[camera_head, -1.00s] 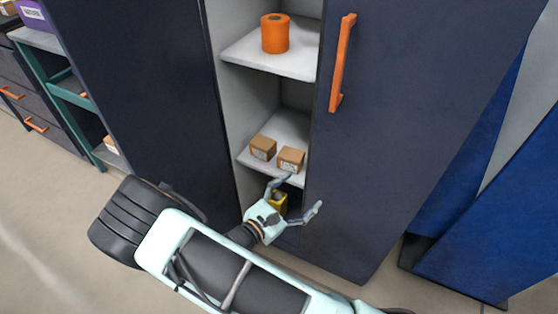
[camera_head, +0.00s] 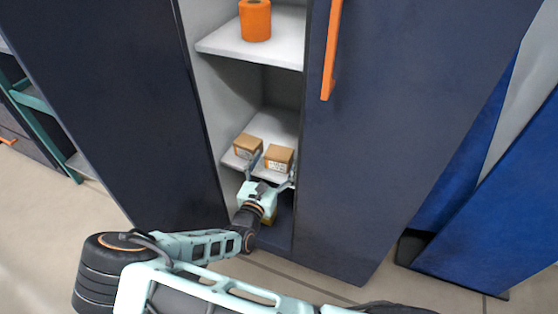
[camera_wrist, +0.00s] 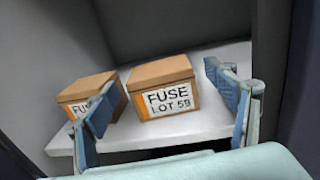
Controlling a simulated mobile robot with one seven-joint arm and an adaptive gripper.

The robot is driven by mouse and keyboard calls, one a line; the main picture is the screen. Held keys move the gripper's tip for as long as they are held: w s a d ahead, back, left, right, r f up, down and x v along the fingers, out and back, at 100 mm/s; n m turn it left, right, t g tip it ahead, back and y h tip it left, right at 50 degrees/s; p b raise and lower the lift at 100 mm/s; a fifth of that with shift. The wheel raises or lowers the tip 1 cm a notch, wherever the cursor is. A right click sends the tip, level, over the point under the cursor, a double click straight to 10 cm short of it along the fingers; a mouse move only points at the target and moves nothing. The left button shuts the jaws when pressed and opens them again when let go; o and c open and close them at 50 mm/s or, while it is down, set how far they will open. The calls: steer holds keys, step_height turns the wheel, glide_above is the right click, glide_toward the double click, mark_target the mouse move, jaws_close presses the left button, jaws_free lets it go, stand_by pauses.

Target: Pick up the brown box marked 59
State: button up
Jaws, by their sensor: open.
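The brown box marked 59 (camera_wrist: 163,88) sits on the shelf, its label reading "FUSE LOT 59" facing me in the wrist view. In the head view this box (camera_head: 279,157) is the right one of two on the middle shelf. A second brown box (camera_wrist: 88,92) stands just left of it, its label partly hidden behind my left finger; it also shows in the head view (camera_head: 248,146). My gripper (camera_wrist: 168,110) is open and empty, with its fingers spread in front of the marked box. In the head view my gripper (camera_head: 272,175) is at the shelf's front edge.
The white shelf (camera_wrist: 205,122) is inside a narrow dark cabinet opening. A dark door panel (camera_head: 385,120) with an orange handle (camera_head: 331,50) closes off the right side. An orange roll (camera_head: 255,20) stands on the upper shelf (camera_head: 222,42). Something yellow is partly hidden below my gripper.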

mark_target(279, 152)
steer(key=b+x, duration=0.1)
steer(key=x, duration=0.2)
steer(key=shift+w+d, duration=0.1)
steer(key=shift+w, duration=0.2)
steer(key=shift+r, duration=0.1)
steer(key=c, duration=1.4)
steer(key=shift+o, duration=0.2)
steer(key=shift+r, duration=0.1)
